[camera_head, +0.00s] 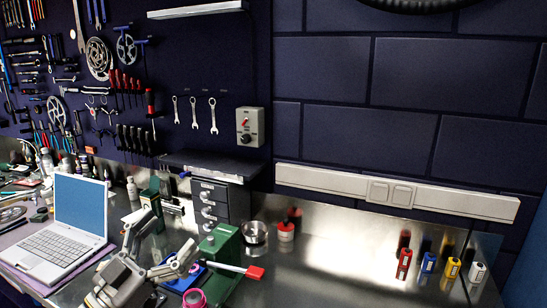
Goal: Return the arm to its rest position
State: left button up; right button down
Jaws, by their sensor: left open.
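My left gripper (163,244) shows at the lower left, above the metal workbench (340,270). Its two grey fingers are spread apart with nothing between them. It appears to the right of the laptop (70,228) and to the left of a green metal object (222,254). My right gripper is out of view. The gripper hides part of the bench behind it.
A dark drawer unit (213,204) stands at the wall, with a round metal cup (254,234) beside it. A red-tipped tool (255,272) and a pink ring (194,299) are close to the gripper. Several small coloured items stand at right. The bench's middle right is clear.

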pick_arm(q)
jog(key=s+a+f+n+g+y, duration=0.1)
jog(key=s+a+f+n+y, duration=0.1)
jog(key=a+f+n+y, duration=0.3)
jog(key=s+a+f+n+g+y, duration=0.1)
jog(key=a+f+n+y, duration=0.15)
jog(key=f+y, duration=0.45)
jog(key=s+a+f+n+g+y, duration=0.1)
jog(key=s+a+f+n+y, duration=0.1)
jog(key=f+n+y, duration=0.4)
jog(key=s+d+f+m+g+h, duration=0.2)
jog(key=s+d+f+m+g, duration=0.15)
jog(key=s+f+g, duration=0.45)
jog(key=s+d+f+m+g+h, duration=0.2)
jog(key=s+d+f+g, duration=0.25)
jog(key=s+f, duration=0.95)
jog(key=f, duration=1)
jog(key=s+f, duration=0.2)
jog(key=f, duration=1.1)
jog(key=s+a+f+g, duration=0.2)
jog(key=s+f, duration=1.3)
jog(key=s, duration=0.2)
jog(key=shift+a+f+m, duration=0.3)
jog(key=shift+a+f, duration=0.05)
jog(key=shift+f, duration=0.05)
